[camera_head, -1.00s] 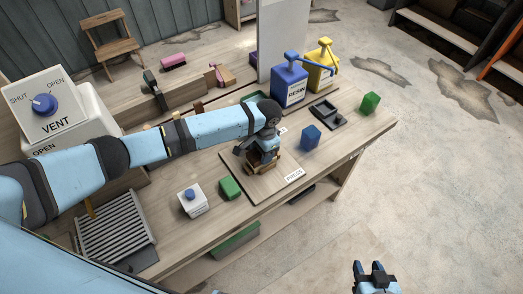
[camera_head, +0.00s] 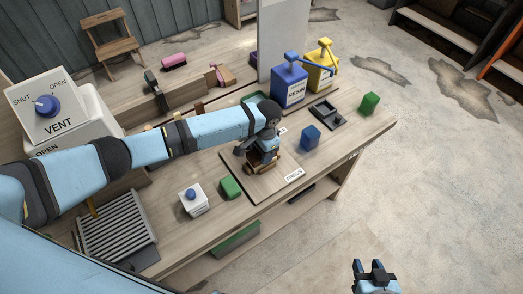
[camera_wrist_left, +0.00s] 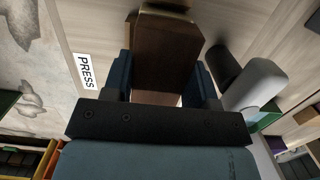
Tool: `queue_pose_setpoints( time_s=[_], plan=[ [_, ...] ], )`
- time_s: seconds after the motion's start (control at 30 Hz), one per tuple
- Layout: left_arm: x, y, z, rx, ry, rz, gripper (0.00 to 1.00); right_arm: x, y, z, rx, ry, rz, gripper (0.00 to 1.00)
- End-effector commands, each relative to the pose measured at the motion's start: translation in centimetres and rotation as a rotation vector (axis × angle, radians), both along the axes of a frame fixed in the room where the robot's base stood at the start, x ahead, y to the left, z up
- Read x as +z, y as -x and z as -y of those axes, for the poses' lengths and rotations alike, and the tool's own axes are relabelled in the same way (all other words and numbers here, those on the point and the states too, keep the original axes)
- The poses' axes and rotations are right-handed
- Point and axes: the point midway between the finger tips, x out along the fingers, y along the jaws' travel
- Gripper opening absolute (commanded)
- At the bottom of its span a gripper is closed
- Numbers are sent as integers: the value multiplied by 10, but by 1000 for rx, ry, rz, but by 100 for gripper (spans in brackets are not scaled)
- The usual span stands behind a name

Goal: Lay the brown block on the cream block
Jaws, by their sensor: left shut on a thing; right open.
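My left gripper (camera_head: 262,160) is over the board marked PRESS (camera_head: 240,185) on the workbench. It is shut on the brown block (camera_wrist_left: 166,55), which sits between the two fingers in the left wrist view. In the head view the brown block (camera_head: 261,168) shows only in part below the gripper, close to the board. I cannot make out the cream block clearly; the gripper and the brown block may hide it. My right gripper (camera_head: 376,270) is open and empty, out over the floor at the lower right.
A green block (camera_head: 230,187) and a white box with a blue knob (camera_head: 193,201) are left of the board. A blue block (camera_head: 310,138) is to its right. A dark tray (camera_head: 328,116), a blue RESIN bottle (camera_head: 290,85) and a yellow bottle (camera_head: 319,70) stand farther back.

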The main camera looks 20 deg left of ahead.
Motion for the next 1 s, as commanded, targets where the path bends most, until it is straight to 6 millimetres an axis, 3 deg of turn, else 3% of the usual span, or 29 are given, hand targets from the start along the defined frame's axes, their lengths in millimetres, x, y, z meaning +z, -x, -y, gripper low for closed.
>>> queue_pose_setpoints(
  time_s=[0.7, 0.73, 0.83, 1.0],
  plan=[
    [-7, 0, 0, 0, 1, -1, 28, 0, 0, 0, 0, 0, 0, 43],
    [-7, 0, 0, 0, 0, 0, 60, 0, 0, 0, 0, 0, 0, 43],
    [-7, 0, 0, 0, 0, 0, 82, 0, 0, 0, 0, 0, 0, 43],
    [-7, 0, 0, 0, 0, 0, 82, 0, 0, 0, 0, 0, 0, 43]
  ],
)
